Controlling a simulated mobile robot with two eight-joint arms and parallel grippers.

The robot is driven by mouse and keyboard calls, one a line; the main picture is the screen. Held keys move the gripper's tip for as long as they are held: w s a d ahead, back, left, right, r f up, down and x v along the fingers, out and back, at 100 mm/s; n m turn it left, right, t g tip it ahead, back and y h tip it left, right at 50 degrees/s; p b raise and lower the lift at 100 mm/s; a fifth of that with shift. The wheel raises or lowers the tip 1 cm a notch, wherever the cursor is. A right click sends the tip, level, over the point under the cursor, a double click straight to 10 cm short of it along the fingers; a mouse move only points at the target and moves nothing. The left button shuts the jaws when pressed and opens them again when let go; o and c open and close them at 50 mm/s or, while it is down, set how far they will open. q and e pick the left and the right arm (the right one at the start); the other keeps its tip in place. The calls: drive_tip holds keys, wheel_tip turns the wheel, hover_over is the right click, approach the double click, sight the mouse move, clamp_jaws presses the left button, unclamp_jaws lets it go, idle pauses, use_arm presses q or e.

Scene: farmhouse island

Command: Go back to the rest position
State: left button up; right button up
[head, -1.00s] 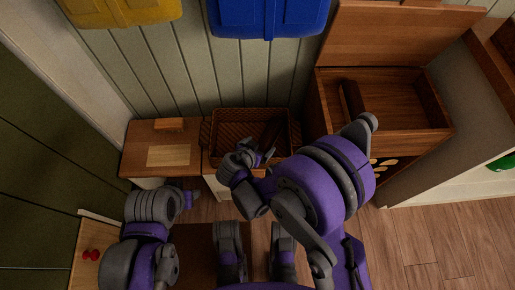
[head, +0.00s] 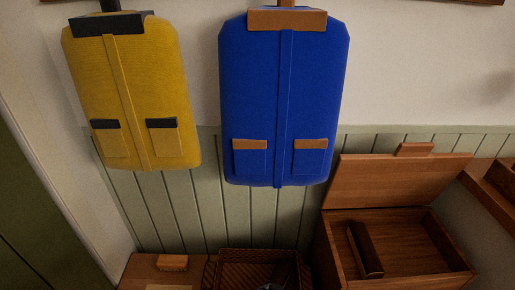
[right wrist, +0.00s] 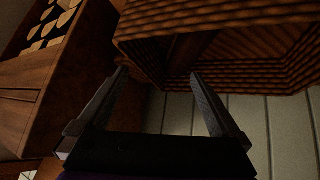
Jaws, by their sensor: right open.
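My right gripper (right wrist: 158,80) is open in the right wrist view, with nothing between its two fingers. Its fingertips point at the woven basket (right wrist: 225,18), just below its rim in the picture; I cannot tell if they touch it. In the head view the basket (head: 232,256) shows at the bottom edge, with a dark brown thing (head: 287,268) inside. Only a small grey bit of my right arm or gripper seems to show there. My left gripper is in neither view now.
An open wooden box (head: 335,234) with a raised lid (head: 390,182) stands right of the basket, a dark brown block (head: 366,250) inside. A low wooden cabinet (head: 140,272) is at left. Yellow (head: 150,90) and blue (head: 260,100) coat-like items hang on the wall.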

drive_tip(key=s+d+r+n+g+y, duration=0.1)
drive_tip(key=s+d+r+n, duration=0.1)
drive_tip(key=s+d+r, duration=0.3)
drive_tip(key=s+d+r+n+g+y, duration=0.1)
drive_tip(key=s+d+y, duration=0.1)
drive_tip(key=s, duration=0.5)
drive_tip(key=s+d+r+n+y, duration=0.1)
drive_tip(key=s+d+r+n, duration=0.1)
drive_tip(key=s+d+r, duration=0.3)
use_arm(q)
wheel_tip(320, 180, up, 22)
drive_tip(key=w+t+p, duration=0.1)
drive_tip(key=p, duration=1.8)
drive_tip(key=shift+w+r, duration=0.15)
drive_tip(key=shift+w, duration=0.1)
use_arm(e)
wheel_tip(320, 180, up, 21)
drive_tip(key=a, duration=0.1)
drive_tip(key=shift+a+t, duration=0.3)
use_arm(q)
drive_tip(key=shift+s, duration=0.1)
use_arm(e)
drive_tip(key=shift+s+f, duration=0.1)
